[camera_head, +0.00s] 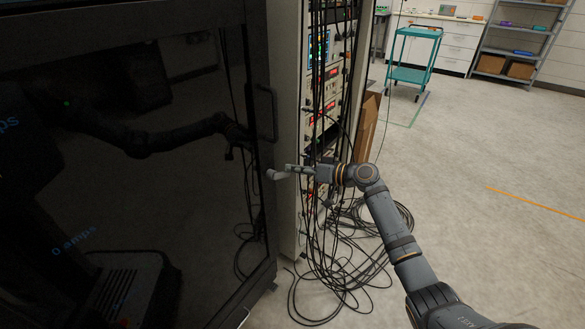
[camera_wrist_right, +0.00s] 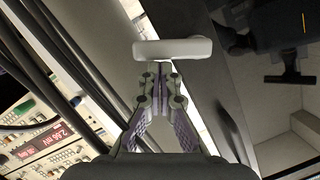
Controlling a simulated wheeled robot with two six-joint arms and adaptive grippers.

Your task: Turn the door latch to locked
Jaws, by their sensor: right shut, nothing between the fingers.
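The door latch (camera_head: 277,175) is a small light grey lever at the right edge of the dark glass door (camera_head: 150,200), below the door handle (camera_head: 267,113). In the right wrist view the latch (camera_wrist_right: 172,49) is a pale rounded bar lying crosswise just beyond the fingertips. My right gripper (camera_head: 290,168) is shut and empty, with its tips at the latch; it also shows in the wrist view (camera_wrist_right: 159,68). I cannot tell whether the tips touch the latch. My left gripper is not in view; the glass shows a dark reflection of an arm.
An instrument rack (camera_head: 325,85) with hanging black cables stands right of the door. Loose cables (camera_head: 345,270) coil on the floor under my right arm. A teal cart (camera_head: 413,65) and a shelf (camera_head: 515,45) stand far back. The floor at right is open.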

